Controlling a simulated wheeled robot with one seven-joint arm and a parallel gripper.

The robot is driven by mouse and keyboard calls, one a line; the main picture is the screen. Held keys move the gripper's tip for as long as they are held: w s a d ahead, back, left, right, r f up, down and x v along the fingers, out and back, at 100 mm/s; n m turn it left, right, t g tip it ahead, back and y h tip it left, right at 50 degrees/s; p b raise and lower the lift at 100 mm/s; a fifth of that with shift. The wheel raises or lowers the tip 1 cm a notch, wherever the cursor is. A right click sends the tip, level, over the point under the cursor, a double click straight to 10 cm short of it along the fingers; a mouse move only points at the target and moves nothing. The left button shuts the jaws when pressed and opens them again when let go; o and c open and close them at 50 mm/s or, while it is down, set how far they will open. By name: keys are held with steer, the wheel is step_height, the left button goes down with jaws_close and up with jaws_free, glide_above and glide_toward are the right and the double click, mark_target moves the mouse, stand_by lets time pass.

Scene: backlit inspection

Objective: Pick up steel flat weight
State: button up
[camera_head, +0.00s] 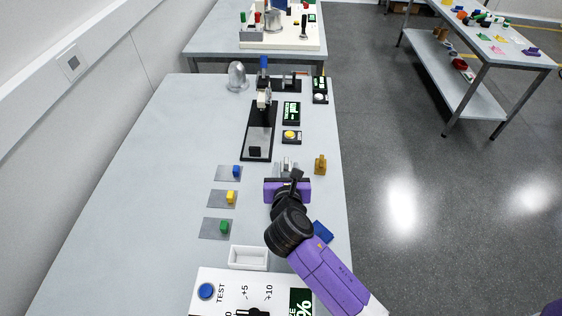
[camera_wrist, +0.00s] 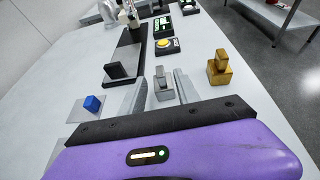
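The steel flat weight (camera_wrist: 163,90) is a small grey stepped block with a narrower top. It stands on the table (camera_head: 140,170) just ahead of my gripper. In the wrist view, my gripper (camera_wrist: 160,79) is open, with one grey finger on each side of the weight. A gap shows between the weight and each finger, and the fingers hold nothing. In the head view, my gripper (camera_head: 287,168) partly hides the weight, which is hard to tell from the fingers there.
A brass weight (camera_head: 320,164) stands close to the right of my gripper. A black stand (camera_head: 260,130) and a yellow-button box (camera_head: 291,137) lie beyond. Blue (camera_head: 236,172), yellow (camera_head: 230,196) and green (camera_head: 224,227) blocks sit on grey plates at left. A white tray (camera_head: 248,257) is nearer.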

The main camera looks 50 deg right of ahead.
steer(key=x, duration=0.7)
steer(key=shift+d+p, duration=0.15)
steer(key=shift+p, duration=0.2)
steer(key=shift+r, duration=0.15)
jaws_close()
